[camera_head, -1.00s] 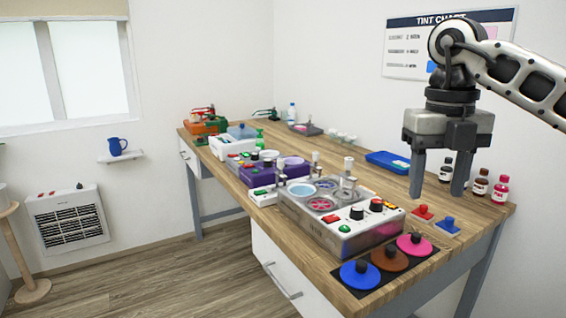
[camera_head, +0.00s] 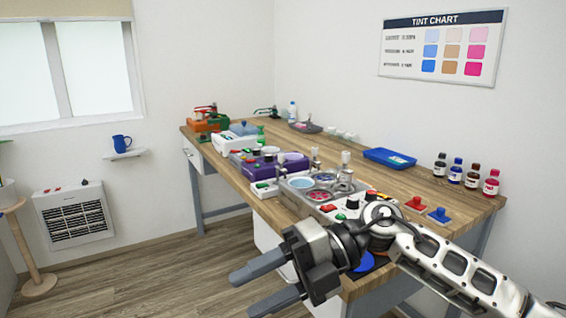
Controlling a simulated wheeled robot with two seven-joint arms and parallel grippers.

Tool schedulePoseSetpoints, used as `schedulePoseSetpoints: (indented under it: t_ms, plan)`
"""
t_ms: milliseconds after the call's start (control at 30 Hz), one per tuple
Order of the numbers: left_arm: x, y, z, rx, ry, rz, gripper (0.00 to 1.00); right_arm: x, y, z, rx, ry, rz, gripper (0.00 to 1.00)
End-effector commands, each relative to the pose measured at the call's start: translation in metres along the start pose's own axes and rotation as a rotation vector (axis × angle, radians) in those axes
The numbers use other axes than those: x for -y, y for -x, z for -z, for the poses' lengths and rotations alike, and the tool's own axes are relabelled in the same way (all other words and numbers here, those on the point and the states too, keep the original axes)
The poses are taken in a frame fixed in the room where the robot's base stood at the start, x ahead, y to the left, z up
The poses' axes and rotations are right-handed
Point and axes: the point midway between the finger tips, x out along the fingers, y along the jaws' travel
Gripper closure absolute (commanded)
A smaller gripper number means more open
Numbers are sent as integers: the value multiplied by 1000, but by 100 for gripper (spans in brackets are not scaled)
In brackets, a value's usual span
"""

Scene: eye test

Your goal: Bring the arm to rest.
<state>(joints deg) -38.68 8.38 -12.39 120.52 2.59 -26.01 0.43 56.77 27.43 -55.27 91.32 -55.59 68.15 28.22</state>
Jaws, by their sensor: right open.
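My right arm (camera_head: 450,268) comes in from the lower right, low and in front of the workbench. My right gripper (camera_head: 254,288) is open and empty. Its two grey fingers point left, over the floor in front of the bench's near edge. Part of a blue lid (camera_head: 365,262) shows beside the wrist. My left gripper is not in view.
The wooden bench (camera_head: 385,178) bears a grey control box (camera_head: 318,192) with dishes, a purple box (camera_head: 262,170), a blue tray (camera_head: 389,158) and several small bottles (camera_head: 472,176). A red block (camera_head: 416,203) and a blue block (camera_head: 439,214) lie near the right end.

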Motion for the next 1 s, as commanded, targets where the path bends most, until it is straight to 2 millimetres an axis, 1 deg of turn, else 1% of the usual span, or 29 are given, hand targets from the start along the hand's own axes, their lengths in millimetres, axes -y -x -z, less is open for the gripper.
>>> schedulePoseSetpoints:
  t_ms: [33, 100, 133, 167, 233, 267, 300, 367, 400, 467, 500, 567, 600, 667, 700, 767, 800, 833, 900, 1000]
  plan:
    - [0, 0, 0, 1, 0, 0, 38, -5, -16, 5, 24, -44, -168, 49]
    - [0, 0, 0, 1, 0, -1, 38, -16, -23, 4, 93, -113, -390, 49]
    - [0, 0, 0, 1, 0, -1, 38, -19, -23, 2, 130, -152, -481, 49]
    - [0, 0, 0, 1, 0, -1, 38, -20, -21, 0, 171, -194, -568, 49]
    - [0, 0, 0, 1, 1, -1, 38, -16, -12, -6, 279, -310, -756, 49]
    - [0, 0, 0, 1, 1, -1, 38, -11, -6, -10, 332, -366, -830, 49]
    - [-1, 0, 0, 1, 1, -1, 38, -1, 3, -14, 405, -449, -921, 49]
    - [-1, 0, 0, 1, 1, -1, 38, 22, 17, -18, 524, -584, -1040, 49]
    - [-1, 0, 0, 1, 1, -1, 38, 43, 26, -19, 607, -682, -1107, 49]
    - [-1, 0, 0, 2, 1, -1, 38, 79, 38, -16, 736, -839, -1189, 49]
    - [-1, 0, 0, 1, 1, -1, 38, 106, 45, -10, 823, -952, -1230, 49]
    - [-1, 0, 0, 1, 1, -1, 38, 150, 52, 4, 951, -1125, -1270, 49]
    - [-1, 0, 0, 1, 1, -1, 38, 178, 54, 16, 1028, -1236, -1283, 49]
    - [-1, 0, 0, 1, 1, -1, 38, 216, 54, 38, 1131, -1392, -1284, 49]
    - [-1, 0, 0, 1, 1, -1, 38, 238, 52, 54, 1190, -1488, -1277, 49]
    - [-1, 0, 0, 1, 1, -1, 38, 266, 49, 78, 1262, -1616, -1258, 49]
    - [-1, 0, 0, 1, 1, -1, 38, 281, 46, 93, 1302, -1690, -1241, 49]
    - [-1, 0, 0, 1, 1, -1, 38, 290, 44, 104, 1326, -1739, -1229, 49]
    - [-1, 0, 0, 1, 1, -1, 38, 306, 39, 124, 1371, -1830, -1201, 49]
    - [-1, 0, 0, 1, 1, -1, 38, 319, 36, 141, 1404, -1906, -1176, 49]
